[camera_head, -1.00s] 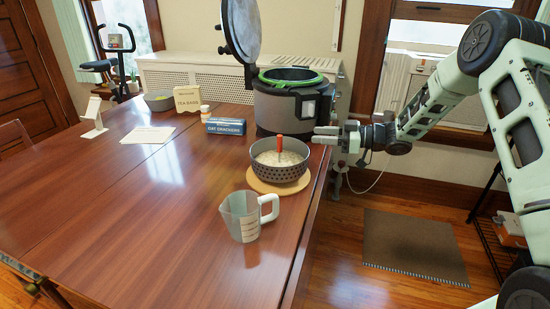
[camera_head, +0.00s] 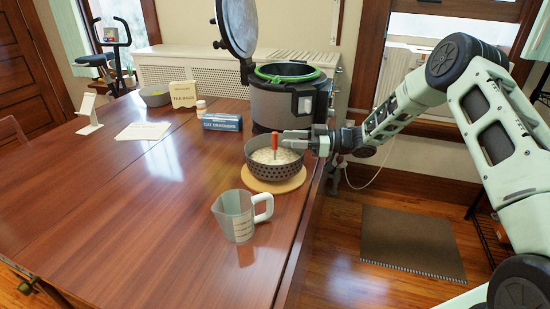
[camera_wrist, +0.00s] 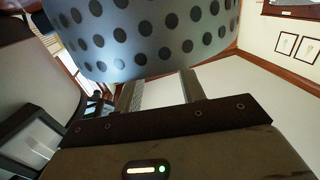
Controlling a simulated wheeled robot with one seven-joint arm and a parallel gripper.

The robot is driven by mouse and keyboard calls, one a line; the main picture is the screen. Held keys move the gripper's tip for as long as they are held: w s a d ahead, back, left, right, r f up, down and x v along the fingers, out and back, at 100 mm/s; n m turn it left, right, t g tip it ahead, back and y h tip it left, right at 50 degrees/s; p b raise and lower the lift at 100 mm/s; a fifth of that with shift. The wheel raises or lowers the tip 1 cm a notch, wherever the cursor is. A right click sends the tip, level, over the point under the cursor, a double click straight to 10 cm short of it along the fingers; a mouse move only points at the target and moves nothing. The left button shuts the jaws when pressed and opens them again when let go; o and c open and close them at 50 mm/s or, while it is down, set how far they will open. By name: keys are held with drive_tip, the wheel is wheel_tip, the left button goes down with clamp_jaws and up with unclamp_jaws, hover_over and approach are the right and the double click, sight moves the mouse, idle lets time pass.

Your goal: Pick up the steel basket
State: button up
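The steel basket (camera_head: 272,168) is a dark grey perforated bowl with pale grainy contents and an upright red handle (camera_head: 275,141). It sits upright on a round wooden board (camera_head: 276,187) near the table's right edge. My gripper (camera_head: 293,139) reaches in from the right, above the basket's right rim and just short of the red handle. In the wrist view the basket's dotted wall (camera_wrist: 150,35) fills the top. My gripper's two fingers (camera_wrist: 160,90) stand apart there, with their tips hidden against or behind the wall. I cannot tell whether they touch it.
A pressure cooker (camera_head: 290,103) with its lid raised stands behind the basket. A measuring cup (camera_head: 236,216) stands in front. A blue cracker box (camera_head: 222,122), a small jar and a tea bag box (camera_head: 183,94) are behind left. The table's left middle is clear.

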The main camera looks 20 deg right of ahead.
sight(274, 146)
drive_tip(key=shift+p+x, duration=0.4)
drive_tip(key=shift+x, duration=2.35)
clamp_jaws()
